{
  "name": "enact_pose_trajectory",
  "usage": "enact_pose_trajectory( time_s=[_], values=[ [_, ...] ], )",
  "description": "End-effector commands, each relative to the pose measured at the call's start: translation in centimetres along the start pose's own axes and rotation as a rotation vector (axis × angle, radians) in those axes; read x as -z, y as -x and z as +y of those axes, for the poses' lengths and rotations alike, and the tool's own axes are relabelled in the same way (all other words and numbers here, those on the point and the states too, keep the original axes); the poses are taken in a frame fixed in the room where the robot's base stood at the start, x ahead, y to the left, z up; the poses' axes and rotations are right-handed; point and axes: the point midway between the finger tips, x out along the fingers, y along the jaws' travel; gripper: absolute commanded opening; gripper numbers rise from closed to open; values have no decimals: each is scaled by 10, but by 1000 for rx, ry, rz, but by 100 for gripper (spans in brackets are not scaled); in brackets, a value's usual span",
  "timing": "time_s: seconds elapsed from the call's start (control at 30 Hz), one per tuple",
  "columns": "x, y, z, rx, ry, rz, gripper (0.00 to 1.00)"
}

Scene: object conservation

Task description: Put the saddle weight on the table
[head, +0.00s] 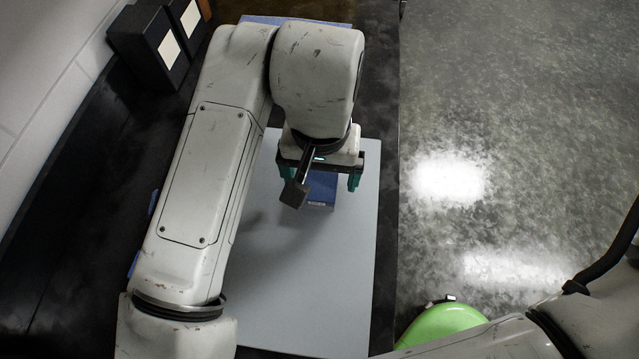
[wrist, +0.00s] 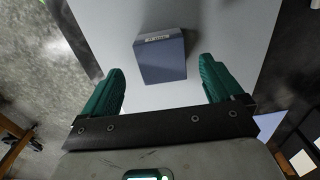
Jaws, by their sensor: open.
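The saddle weight appears to be the dark blue block with a small pale label on one edge. In the head view the block (head: 321,190) is partly hidden by my gripper (head: 322,181). In the wrist view the whole top of the block (wrist: 163,61) shows, between and slightly beyond the fingertips of my gripper (wrist: 161,72). My gripper is open, with its teal fingers apart and clear space on both sides of the block. The block lies on a pale grey board (head: 350,260). I cannot tell the height of my gripper above it.
The board lies on a dark table (head: 105,290). Black boxes (head: 150,45) with white labels stand at the far left by the pale wall. A blue surface (head: 300,20) shows behind my arm. The board in front of the block is clear. Shiny floor is on the right.

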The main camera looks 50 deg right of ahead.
Motion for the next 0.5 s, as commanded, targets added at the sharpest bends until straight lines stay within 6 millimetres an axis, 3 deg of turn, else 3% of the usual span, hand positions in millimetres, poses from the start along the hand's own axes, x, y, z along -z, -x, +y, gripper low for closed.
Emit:
enact_pose_trajectory(
  time_s=[0.23,0.5],
  values=[
    [1,-35,-2,-3,1,-2,94],
    [2,-42,-2,0,-1,0,94]
  ],
)
